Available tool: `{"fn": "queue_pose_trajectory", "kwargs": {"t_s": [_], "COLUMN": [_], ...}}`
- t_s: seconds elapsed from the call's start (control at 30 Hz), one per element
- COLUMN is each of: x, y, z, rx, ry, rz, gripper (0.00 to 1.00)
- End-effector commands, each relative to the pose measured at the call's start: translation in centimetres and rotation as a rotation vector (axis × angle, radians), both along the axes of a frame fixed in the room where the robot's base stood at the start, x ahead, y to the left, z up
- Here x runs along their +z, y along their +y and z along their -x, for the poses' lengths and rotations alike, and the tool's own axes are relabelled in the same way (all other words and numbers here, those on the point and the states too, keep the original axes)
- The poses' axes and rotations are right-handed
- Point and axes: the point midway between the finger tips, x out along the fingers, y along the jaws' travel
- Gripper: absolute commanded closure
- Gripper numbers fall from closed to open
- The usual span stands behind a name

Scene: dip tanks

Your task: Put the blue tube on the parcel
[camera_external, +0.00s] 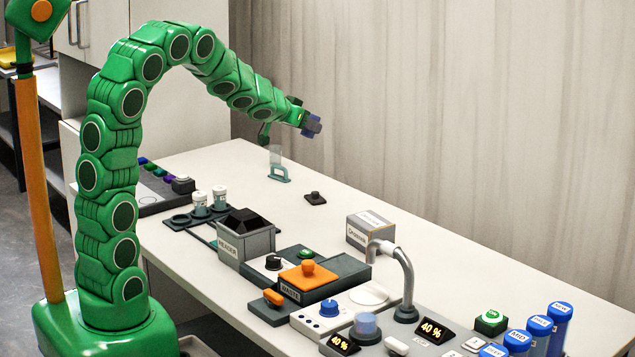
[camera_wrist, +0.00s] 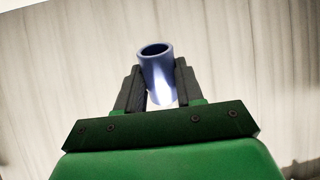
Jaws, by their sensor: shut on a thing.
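My gripper (camera_wrist: 161,88) is shut on the blue tube (camera_wrist: 156,65), which stands up between the two dark fingers in the wrist view, its open round end visible. In the external view the blue tube (camera_external: 312,125) shows at the end of my green arm, held in the air above the far part of the table. The parcel (camera_external: 370,230) is a grey box with white labels on the table, right of the middle. My gripper is above and to the left of it in the picture, well apart from it.
The white table (camera_external: 440,240) has free room at its back and right. Near the parcel stand a grey curved tap (camera_external: 404,275), a box marked HEADER (camera_external: 245,240) and an orange-knobbed WASTE unit (camera_external: 307,278). Several blue-capped cylinders (camera_external: 538,327) stand at the front right.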

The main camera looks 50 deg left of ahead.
Motion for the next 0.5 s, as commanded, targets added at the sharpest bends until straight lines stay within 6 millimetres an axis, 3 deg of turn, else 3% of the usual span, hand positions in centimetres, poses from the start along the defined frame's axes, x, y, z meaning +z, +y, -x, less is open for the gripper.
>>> {"fn": "queue_pose_trajectory", "kwargs": {"t_s": [0.27,0.5], "x": [-0.4,-0.9], "y": [-2.4,-6.0], "z": [-0.2,0.5], "rx": [-0.181,-0.391], "ry": [-0.101,-0.216], "rz": [-0.003,0.02], "gripper": [0.99,0.99]}}
